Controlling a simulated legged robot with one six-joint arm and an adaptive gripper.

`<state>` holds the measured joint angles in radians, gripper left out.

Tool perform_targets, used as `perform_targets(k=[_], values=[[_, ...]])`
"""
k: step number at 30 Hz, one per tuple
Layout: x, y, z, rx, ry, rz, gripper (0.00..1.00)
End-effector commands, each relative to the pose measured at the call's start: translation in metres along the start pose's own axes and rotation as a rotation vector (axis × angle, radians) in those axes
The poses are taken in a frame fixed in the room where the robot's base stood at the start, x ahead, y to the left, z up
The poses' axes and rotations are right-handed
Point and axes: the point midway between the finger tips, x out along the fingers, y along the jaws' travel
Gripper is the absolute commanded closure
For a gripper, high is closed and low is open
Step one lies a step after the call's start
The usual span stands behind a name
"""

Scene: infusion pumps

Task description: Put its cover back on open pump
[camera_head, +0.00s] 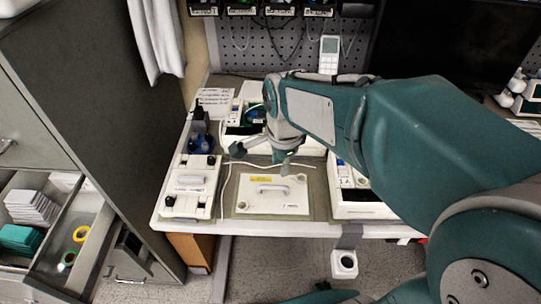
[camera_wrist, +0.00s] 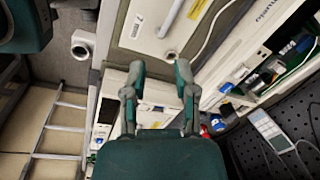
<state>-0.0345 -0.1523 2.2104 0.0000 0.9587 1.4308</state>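A flat white cover (camera_head: 291,194) with a grey bar handle and a yellow label lies on the desk mat, front centre; it also shows at the top of the wrist view (camera_wrist: 140,34). A pump with its insides exposed (camera_head: 238,118), including a green round part, stands behind it. It appears at the right of the wrist view (camera_wrist: 235,72). My gripper (camera_head: 262,153) hangs above the desk, behind the cover and apart from it. In the wrist view its two fingers (camera_wrist: 157,82) are spread, with nothing held between them. My arm hides part of the back pump's right side.
A pump with a handled top (camera_head: 190,186) stands at the left, and another pump (camera_head: 354,208) at the right is partly behind my arm. A white cord (camera_head: 228,178) crosses the mat. An open drawer (camera_head: 75,235) is left of the desk; a pegboard (camera_head: 262,45) rises behind.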

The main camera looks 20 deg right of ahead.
Motion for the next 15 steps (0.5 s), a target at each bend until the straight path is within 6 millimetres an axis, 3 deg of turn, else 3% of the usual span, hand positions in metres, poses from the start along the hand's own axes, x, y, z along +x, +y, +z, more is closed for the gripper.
perform_targets(k=[7, 15], values=[[0.037, -0.025, 0.0, 0.4, 0.006, 0.108, 0.63], [0.051, -0.029, 0.001, 0.491, 0.014, 0.129, 0.63]])
